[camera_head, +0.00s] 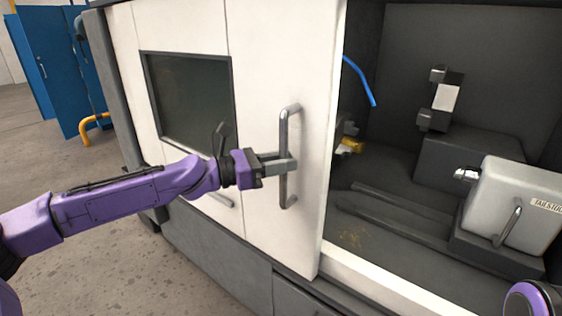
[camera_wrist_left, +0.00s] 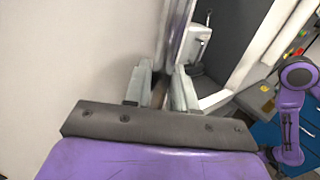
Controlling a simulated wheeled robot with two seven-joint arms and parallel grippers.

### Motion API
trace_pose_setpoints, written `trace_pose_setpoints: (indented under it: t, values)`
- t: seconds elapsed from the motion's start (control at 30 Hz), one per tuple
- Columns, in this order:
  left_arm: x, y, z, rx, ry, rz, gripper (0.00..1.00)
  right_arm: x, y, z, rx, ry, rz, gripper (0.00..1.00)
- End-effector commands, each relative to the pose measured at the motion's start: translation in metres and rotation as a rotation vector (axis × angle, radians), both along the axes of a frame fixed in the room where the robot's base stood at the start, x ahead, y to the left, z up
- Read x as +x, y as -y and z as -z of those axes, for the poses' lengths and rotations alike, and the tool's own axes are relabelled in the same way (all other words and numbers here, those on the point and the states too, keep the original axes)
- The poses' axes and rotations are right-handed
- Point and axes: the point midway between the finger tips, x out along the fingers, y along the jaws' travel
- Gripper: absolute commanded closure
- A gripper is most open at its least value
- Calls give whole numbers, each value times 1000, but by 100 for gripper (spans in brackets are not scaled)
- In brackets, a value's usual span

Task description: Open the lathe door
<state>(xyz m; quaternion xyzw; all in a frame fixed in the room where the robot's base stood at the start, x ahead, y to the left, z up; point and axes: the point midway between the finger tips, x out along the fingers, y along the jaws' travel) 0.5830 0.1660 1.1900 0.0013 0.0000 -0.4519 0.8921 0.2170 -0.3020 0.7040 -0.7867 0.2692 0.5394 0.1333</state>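The white lathe door (camera_head: 258,225) stands at the left of a wide opening, with the lathe interior exposed on its right. Its upright metal handle (camera_head: 284,190) is near the door's right edge. My left gripper (camera_head: 284,165) is at the middle of the handle, its fingers shut around the bar. In the left wrist view the handle (camera_wrist_left: 178,30) runs down between the two fingers (camera_wrist_left: 160,85), one on each side. My right gripper is not in view; only part of my right arm shows at the lower right.
Inside the opening are a grey tailstock (camera_head: 515,200), dark rails (camera_head: 395,215) and a blue hose (camera_head: 360,80). The door has a dark window (camera_head: 190,102). Blue cabinets (camera_head: 62,65) and a yellow rail (camera_head: 90,122) stand at the far left. The floor at left is clear.

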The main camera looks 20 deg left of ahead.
Motion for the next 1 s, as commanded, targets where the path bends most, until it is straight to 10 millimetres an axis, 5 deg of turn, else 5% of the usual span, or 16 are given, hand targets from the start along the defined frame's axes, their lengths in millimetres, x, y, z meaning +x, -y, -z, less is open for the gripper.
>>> trace_pose_setpoints:
  t: [0.17, 0.53, 0.93, 0.97, 1.0]
  values:
    - [4, -8, -5, -3, 2, -7, 100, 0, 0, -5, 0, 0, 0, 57]
    - [31, -83, -9, -5, 5, -12, 100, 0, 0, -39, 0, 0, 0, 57]
    - [33, -85, -4, -2, 4, 7, 100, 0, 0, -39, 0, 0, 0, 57]
    - [33, -85, -4, -2, 4, 7, 68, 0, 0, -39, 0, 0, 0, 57]
    - [33, -85, -4, -2, 5, 5, 57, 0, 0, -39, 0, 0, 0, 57]
